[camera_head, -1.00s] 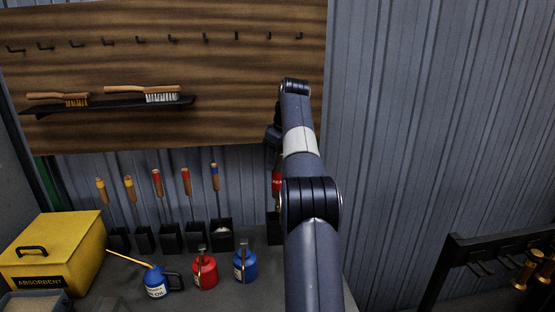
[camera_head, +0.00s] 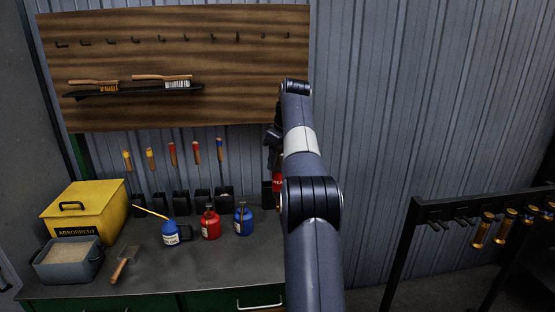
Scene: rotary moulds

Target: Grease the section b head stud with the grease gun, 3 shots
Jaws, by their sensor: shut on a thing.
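My gripper (camera_head: 273,140) shows only in part, behind my own arm. A red tool with white lettering (camera_head: 277,181), seemingly the grease gun, hangs below it and is mostly covered by the arm. The gripper is shut on it. A black holder (camera_head: 267,194) on the bench shows just left of the red tool; I cannot tell the gap between them. The section b head stud is not in view.
The bench (camera_head: 150,265) holds a yellow absorbent box (camera_head: 90,211), a grey tray (camera_head: 68,262), a scoop (camera_head: 122,267), blue and red oil cans (camera_head: 210,222) and several handled tools in holders. A black rack (camera_head: 420,212) with brass cylinders (camera_head: 481,232) stands right.

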